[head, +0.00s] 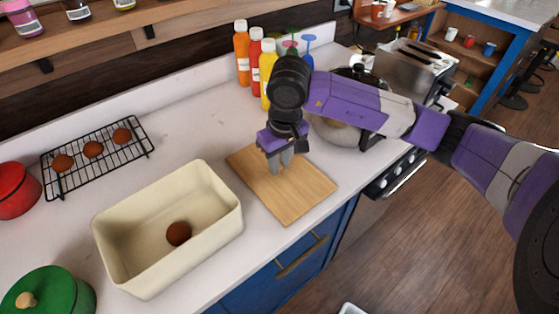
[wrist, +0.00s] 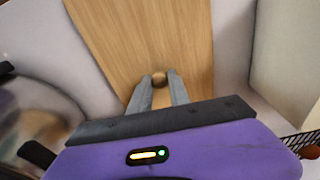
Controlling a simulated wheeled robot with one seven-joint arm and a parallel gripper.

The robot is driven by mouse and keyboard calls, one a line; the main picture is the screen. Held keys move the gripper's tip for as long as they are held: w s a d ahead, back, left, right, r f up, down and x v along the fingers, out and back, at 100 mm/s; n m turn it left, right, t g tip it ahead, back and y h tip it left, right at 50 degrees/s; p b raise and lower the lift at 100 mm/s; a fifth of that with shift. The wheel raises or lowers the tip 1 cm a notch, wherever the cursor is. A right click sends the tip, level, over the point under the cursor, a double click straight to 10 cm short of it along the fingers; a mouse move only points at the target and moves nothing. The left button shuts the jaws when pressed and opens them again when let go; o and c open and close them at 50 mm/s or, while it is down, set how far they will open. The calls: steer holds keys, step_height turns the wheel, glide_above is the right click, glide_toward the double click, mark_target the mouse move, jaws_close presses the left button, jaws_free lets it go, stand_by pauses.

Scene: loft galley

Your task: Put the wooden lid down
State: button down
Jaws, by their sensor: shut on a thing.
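The wooden lid (head: 290,200) is a flat, light-brown rectangular board with a small round knob, seen over the counter to the right of the cream bin. In the wrist view the lid (wrist: 112,30) fills the upper middle, and its knob (wrist: 160,78) sits between my fingertips. My gripper (head: 280,170) points down over the lid's middle and is shut on the knob; it also shows in the wrist view (wrist: 159,84). The lid looks level and at or very near the counter top; I cannot tell whether it touches.
The open cream bin (head: 119,234) holds one brown ball (head: 178,233). A black rack (head: 77,150) with brown balls, a red pot (head: 15,192) and a green lidded pot (head: 62,290) stand left. Bottles (head: 242,55) stand behind the lid; a pot (head: 338,130) is right. The counter's front edge is close.

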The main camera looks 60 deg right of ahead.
mark_target(282, 175)
steer(key=shift+f+b, duration=0.15)
steer(key=shift+b, duration=0.15)
steer(key=c, duration=1.2)
jaws_free()
steer(key=shift+c, duration=0.2)
steer(key=shift+r+p, duration=0.2)
steer(key=shift+p, duration=0.1)
step_height(282, 175, up, 12)
steer(key=s+b, duration=0.1)
steer(key=b, duration=0.1)
steer(key=shift+s+a+b, duration=0.15)
steer(key=shift+a+b, duration=0.2)
